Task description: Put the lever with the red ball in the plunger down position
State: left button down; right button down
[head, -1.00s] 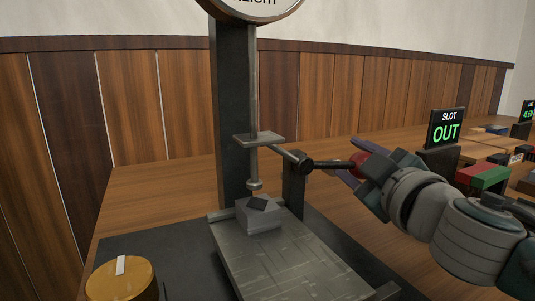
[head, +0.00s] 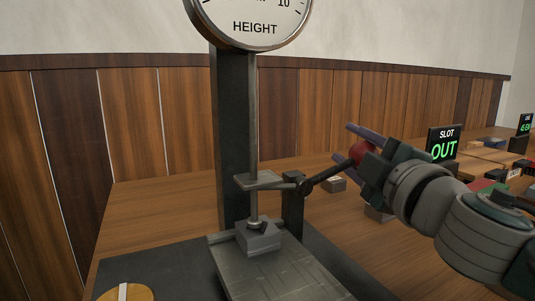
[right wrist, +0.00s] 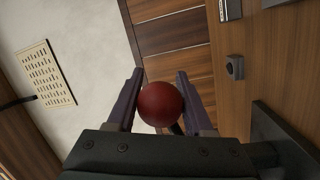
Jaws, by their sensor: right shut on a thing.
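The lever (head: 326,172) slopes up to the right from its pivot to its red ball (head: 361,152). My right gripper (head: 348,146) is shut on the red ball, which also shows between the two purple fingers in the right wrist view (right wrist: 160,104). The plunger (head: 253,205) hangs below a flat grey plate (head: 262,180), and its tip appears to rest on the top of a grey block (head: 259,240). The block sits on the grey metal base (head: 285,275) of the gauge stand. My left gripper is not in view.
A round HEIGHT gauge (head: 255,12) tops the dark column (head: 235,130). A SLOT OUT sign (head: 444,145) and several small blocks stand on the table at right.

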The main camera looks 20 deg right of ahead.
aim_at(366, 148)
jog(key=shift+a+r+n+y, duration=0.15)
jog(key=shift+a+r+n, duration=0.05)
jog(key=shift+r+n, duration=0.35)
jog(key=shift+a+r+n+y, duration=0.2)
jog(key=shift+r+n, duration=0.25)
jog(key=shift+n, duration=0.2)
jog(key=shift+r, duration=0.1)
jog(key=shift+c, duration=1.5)
grip_release()
jog(key=shift+s, duration=0.1)
jog(key=s, duration=0.2)
jog(key=s+f, duration=0.1)
jog(key=s, duration=0.2)
jog(key=s+a, duration=0.1)
jog(key=s, duration=0.2)
jog(key=shift+s+f+b, duration=0.1)
jog(key=shift+f+b, duration=0.2)
jog(key=shift+b, duration=0.1)
jog(key=shift+s, duration=0.75)
